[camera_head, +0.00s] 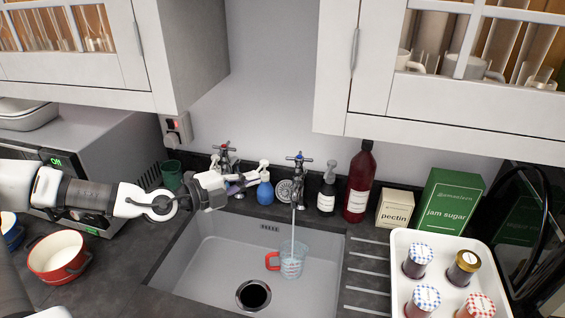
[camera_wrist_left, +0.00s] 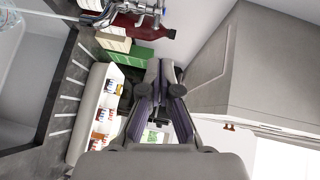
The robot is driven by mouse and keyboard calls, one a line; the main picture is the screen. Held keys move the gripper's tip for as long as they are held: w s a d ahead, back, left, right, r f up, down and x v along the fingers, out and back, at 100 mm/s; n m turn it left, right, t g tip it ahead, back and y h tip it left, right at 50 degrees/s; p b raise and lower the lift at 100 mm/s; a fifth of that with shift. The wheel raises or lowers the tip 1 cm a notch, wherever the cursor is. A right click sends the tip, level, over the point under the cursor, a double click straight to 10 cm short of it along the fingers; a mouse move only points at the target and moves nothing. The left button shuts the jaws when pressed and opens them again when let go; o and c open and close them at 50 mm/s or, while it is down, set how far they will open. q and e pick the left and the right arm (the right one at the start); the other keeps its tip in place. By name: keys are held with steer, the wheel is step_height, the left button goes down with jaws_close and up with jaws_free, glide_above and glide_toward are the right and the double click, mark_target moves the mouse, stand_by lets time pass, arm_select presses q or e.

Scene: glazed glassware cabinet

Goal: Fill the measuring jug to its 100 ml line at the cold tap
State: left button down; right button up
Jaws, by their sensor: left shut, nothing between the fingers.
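The measuring jug (camera_head: 291,267), clear with a red handle, stands upright in the sink (camera_head: 215,262) in the head view. A thin water stream runs from the blue-capped cold tap (camera_head: 299,172) into it. The water level against the 100 ml line is too small to tell. My right gripper is not in view.
A dark sauce-like bottle (camera_head: 359,185), a black pump bottle (camera_head: 327,193) and jam sugar (camera_head: 447,203) stand right of the tap. A white tray (camera_head: 440,243) with several jars is at the right. Cabinets hang above. A red pot (camera_head: 58,257) is at left.

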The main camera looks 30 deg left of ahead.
arm_select(q)
steer(key=w+f+b, duration=0.2)
steer(key=b, duration=0.1)
steer(key=p, duration=0.3)
glide_toward(295, 160)
steer(key=x, duration=0.6)
steer(key=shift+s+d+r, duration=0.15)
steer(key=shift+d, duration=0.25)
steer(key=shift+w+a, duration=0.2)
steer(key=shift+w, duration=0.05)
steer(key=shift+a, duration=0.15)
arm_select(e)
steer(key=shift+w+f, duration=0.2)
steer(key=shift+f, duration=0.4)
